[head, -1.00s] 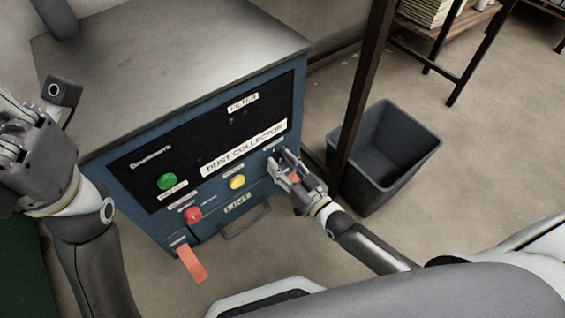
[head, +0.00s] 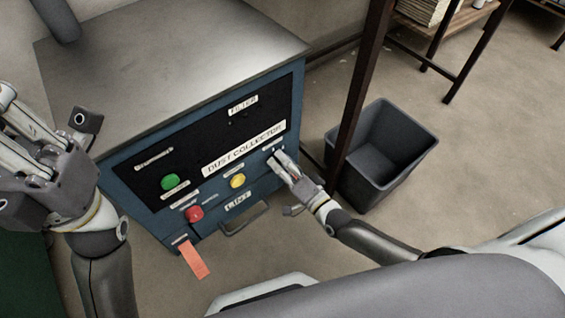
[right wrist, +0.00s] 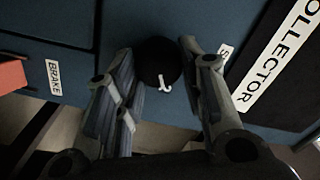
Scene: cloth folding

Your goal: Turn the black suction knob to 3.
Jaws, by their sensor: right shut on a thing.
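The black suction knob (right wrist: 157,64) with a white pointer mark shows in the right wrist view, on the blue front of the dust collector (head: 150,222). My right gripper (head: 279,158) is at the right end of the front panel in the head view and hides the knob there. In the right wrist view its two fingers (right wrist: 160,75) stand on either side of the knob, closed on it. The dial numbers cannot be read; the label beside the knob is mostly hidden. My left gripper (head: 45,112) is raised at the left, away from the panel, its fingers apart and empty.
The panel also carries a green button (head: 170,182), a yellow button (head: 237,181) and a red knob (head: 194,214). A drawer handle (head: 243,219) sticks out. A grey bin (head: 384,160) and dark post stand to the right.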

